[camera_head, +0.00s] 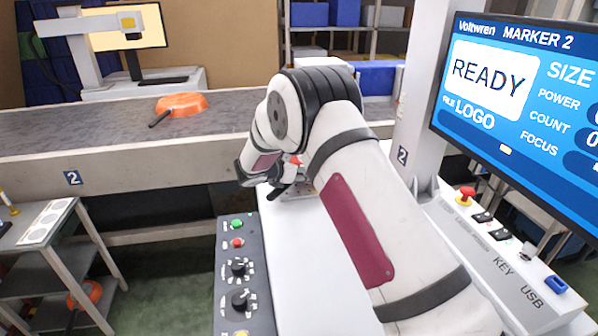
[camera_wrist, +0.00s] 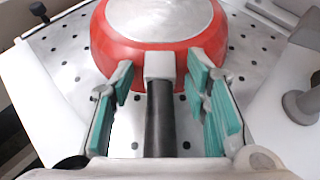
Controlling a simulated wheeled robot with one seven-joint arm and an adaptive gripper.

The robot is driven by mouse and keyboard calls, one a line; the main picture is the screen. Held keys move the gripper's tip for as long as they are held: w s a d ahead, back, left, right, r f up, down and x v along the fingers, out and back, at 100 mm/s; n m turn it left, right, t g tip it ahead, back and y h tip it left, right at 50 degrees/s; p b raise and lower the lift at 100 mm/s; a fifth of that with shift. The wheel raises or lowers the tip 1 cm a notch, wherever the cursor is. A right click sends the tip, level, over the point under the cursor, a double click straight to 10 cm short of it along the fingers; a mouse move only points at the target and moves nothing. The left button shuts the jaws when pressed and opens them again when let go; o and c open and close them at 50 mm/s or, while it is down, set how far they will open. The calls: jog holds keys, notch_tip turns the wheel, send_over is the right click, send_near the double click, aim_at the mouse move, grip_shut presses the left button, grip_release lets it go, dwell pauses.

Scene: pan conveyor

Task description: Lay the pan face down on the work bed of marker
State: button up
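In the wrist view a red pan (camera_wrist: 112,48) lies face down, its grey base (camera_wrist: 160,18) upward, on the perforated metal work bed (camera_wrist: 262,62) of the marker. Its black handle (camera_wrist: 160,125) points toward me. My gripper (camera_wrist: 160,66) is open, with its green-padded fingers on either side of the handle and a visible gap on both sides. In the head view my arm hides most of the bed and this pan; only a small red bit (camera_head: 295,160) shows near the gripper. The marker's screen (camera_head: 520,85) reads MARKER 2 and READY.
An orange pan (camera_head: 182,104) sits on the conveyor (camera_head: 60,128) behind. Another orange pan (camera_head: 86,294) is on the left cart's lower shelf. A button panel (camera_head: 240,268) stands left of the white table. A grey post (camera_wrist: 303,103) stands right of the bed.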

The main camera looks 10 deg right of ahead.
jog(key=shift+r+p, duration=0.45)
jog(key=shift+r, duration=0.1)
jog(key=p+v, duration=0.1)
jog(key=v, duration=1.1)
jog(key=shift+s, duration=0.1)
jog(key=s+d+r+m+g, duration=0.2)
jog(key=s+d+r+m, duration=0.3)
jog(key=s, duration=0.3)
jog(key=s+d+r+m+g+y, duration=0.1)
jog(key=s+d+r+m+g, duration=0.1)
jog(key=s+d+r+m, duration=0.45)
jog(key=s+d+r+m+g, duration=0.2)
jog(key=s+d+r+m, duration=0.15)
jog(key=s, duration=0.55)
jog(key=s+a+m+y, duration=0.1)
jog(key=s+m, duration=0.3)
jog(key=s, duration=0.5)
jog(key=s+a+f+m+y, duration=0.1)
jog(key=s+m+y, duration=0.3)
jog(key=s, duration=0.5)
jog(key=s+a+m+y, duration=0.3)
jog(key=s, duration=0.7)
jog(key=shift+a+f+m+g, duration=0.15)
jog(key=shift+f+m+g, duration=0.15)
jog(key=shift+m, duration=0.1)
jog(key=shift+s, duration=0.15)
